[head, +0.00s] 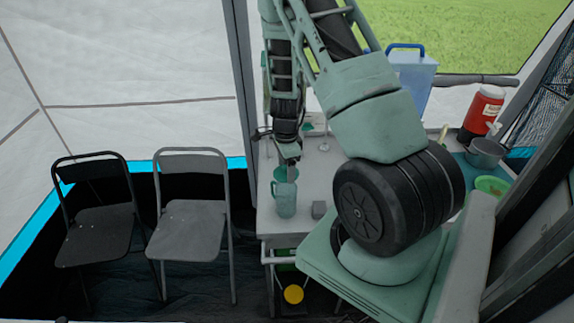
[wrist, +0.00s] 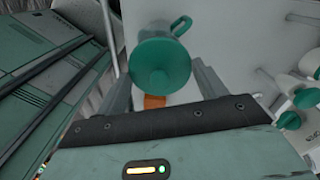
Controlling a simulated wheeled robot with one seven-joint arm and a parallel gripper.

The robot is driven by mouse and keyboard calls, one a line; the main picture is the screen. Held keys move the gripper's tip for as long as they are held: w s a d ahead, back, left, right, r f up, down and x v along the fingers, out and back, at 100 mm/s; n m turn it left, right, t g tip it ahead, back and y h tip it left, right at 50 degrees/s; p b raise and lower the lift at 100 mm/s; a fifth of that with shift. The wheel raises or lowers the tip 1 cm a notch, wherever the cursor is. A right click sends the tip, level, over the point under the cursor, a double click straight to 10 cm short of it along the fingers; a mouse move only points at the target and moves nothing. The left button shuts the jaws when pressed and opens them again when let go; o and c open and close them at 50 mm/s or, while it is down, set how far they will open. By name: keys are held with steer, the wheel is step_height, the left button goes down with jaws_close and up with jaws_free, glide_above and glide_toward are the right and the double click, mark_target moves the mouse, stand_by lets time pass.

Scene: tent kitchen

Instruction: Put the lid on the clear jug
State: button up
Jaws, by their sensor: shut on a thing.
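The clear jug (head: 285,200), tinted teal with a side handle, stands upright near the front left of the grey table. It also shows partly behind the lid in the wrist view (wrist: 150,31). A round teal lid (head: 286,174) is held just above the jug's mouth; in the wrist view the lid (wrist: 160,60) sits between my fingers and covers much of the jug. My gripper (head: 290,163) is shut on the lid, with its fingers either side in the wrist view (wrist: 163,74). Whether lid and jug touch is hard to tell.
A small grey block (head: 319,209) lies right of the jug. A clear container with a blue handle (head: 412,75), a red jug (head: 482,112), a pot (head: 485,152) and a green bowl (head: 492,186) stand farther right. Two folding chairs (head: 190,225) (head: 100,220) stand left of the table.

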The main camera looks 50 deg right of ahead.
steer(key=shift+f+b, duration=1.85)
steer(key=shift+f, duration=0.75)
stand_by(0.4)
steer(key=o, duration=1)
steer(key=shift+o, duration=0.6)
steer(key=shift+r+p, duration=2.95)
steer(key=shift+r, duration=0.55)
